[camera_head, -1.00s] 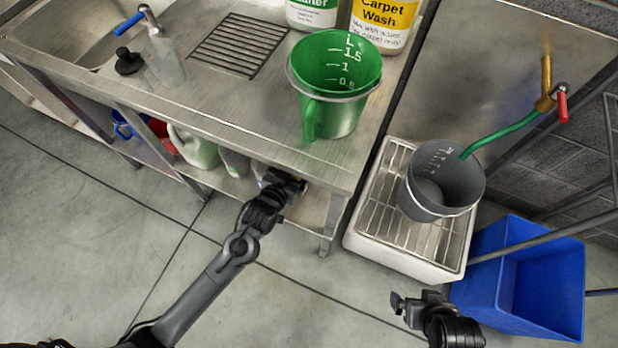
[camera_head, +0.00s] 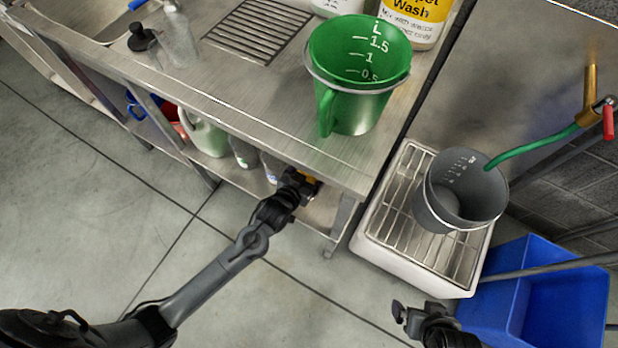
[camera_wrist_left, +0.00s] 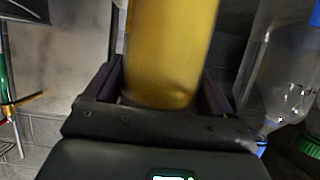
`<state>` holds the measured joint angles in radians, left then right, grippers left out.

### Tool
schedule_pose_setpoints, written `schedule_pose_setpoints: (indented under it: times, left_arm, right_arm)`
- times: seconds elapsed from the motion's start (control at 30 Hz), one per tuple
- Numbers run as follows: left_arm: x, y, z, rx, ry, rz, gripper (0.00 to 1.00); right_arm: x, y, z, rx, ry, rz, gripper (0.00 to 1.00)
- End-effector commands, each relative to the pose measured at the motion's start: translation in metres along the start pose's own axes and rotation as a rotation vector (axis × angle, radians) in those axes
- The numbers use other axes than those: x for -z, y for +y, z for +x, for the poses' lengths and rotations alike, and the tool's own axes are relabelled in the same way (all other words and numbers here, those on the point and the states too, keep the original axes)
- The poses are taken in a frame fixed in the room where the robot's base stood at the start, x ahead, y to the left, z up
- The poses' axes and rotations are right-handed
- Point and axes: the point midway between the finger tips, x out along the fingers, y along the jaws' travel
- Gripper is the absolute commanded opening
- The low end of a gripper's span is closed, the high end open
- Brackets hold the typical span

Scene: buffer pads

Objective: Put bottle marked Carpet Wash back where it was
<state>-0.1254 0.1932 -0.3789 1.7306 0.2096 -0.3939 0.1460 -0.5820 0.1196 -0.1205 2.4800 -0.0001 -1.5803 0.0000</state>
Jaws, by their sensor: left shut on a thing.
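My left gripper (camera_head: 303,183) is at the lower shelf, just under the counter's front edge. It is shut on a yellow bottle (camera_wrist_left: 168,50), which stands between its fingers in the left wrist view. In the head view only a small yellow patch of it shows, and I can read no label on it. A large white container with a yellow "Carpet Wash" label (camera_head: 415,14) stands at the back of the counter, cut off by the frame's top. My right gripper (camera_head: 405,314) is at the bottom, low and apart from everything; its jaw gap is unclear.
A green measuring jug (camera_head: 355,85) stands on the counter (camera_head: 255,110) above my left gripper. Other bottles (camera_head: 205,135) stand left along the lower shelf. A clear bottle (camera_wrist_left: 285,70) is close right in the wrist view. A grey bucket (camera_head: 460,190) and blue bin (camera_head: 545,290) are right.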

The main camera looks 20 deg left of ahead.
Motion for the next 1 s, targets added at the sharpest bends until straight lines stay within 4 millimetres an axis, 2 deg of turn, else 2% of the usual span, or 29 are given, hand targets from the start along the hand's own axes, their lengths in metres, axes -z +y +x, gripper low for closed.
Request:
schedule_pose_setpoints:
  times: [0.1, 0.2, 0.67, 0.7, 0.8, 1.0]
  left_arm:
    - [-0.018, 0.0, 0.008, 0.0, 0.004, 0.0, 0.22]
    - [-0.025, 0.0, 0.011, -0.001, 0.005, 0.0, 0.22]
    - [-0.028, 0.0, 0.013, 0.0, 0.004, -0.001, 0.22]
    - [-0.031, 0.0, 0.013, 0.0, -0.001, 0.0, 0.86]
    - [-0.031, 0.0, 0.013, 0.0, -0.001, 0.0, 1.0]
    - [-0.031, 0.0, 0.012, 0.0, -0.001, 0.0, 1.0]
  right_arm:
    - [-0.003, 0.001, 0.013, -0.004, 0.002, -0.004, 1.0]
    - [-0.005, 0.001, 0.018, -0.005, 0.002, -0.006, 1.0]
    - [-0.004, 0.0, 0.017, -0.002, 0.002, -0.002, 1.0]
    - [-0.004, 0.0, 0.017, -0.002, 0.003, -0.001, 1.0]
    - [-0.004, -0.001, 0.017, 0.0, 0.003, 0.001, 1.0]
    - [-0.004, -0.001, 0.017, 0.002, 0.003, 0.004, 1.0]
